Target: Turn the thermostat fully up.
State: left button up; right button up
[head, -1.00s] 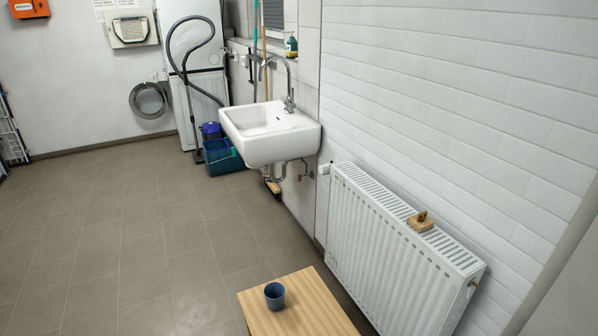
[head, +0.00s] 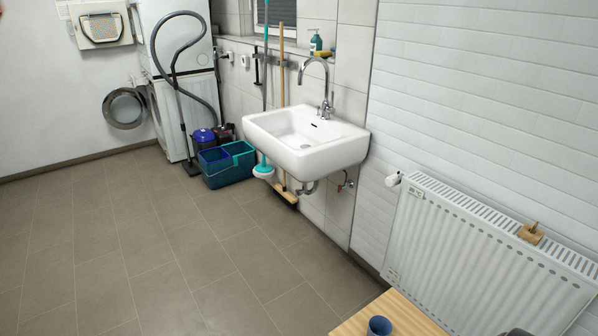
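The thermostat is a small white knob (head: 393,179) at the upper left end of the white radiator (head: 440,250), close to the tiled wall. Its markings are too small to read, so I cannot tell its setting. Neither of my grippers can be made out. A small dark shape shows at the bottom edge, right of the wooden table, and I cannot tell what it is.
A wooden table (head: 400,318) with a blue cup (head: 379,327) stands before the radiator. A wooden object (head: 530,234) lies on the radiator. A white sink (head: 305,140) juts out left of it. Teal buckets (head: 227,164) and a broom stand beyond. The left floor is clear.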

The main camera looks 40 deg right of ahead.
aim_at(391, 181)
jog(key=i+z, duration=0.1)
jog(key=i, duration=0.5)
jog(key=i+j+z, duration=0.1)
jog(key=i, duration=0.45)
jog(key=i+j+z, duration=0.1)
jog(key=i+j, duration=0.15)
jog(key=i, duration=0.3)
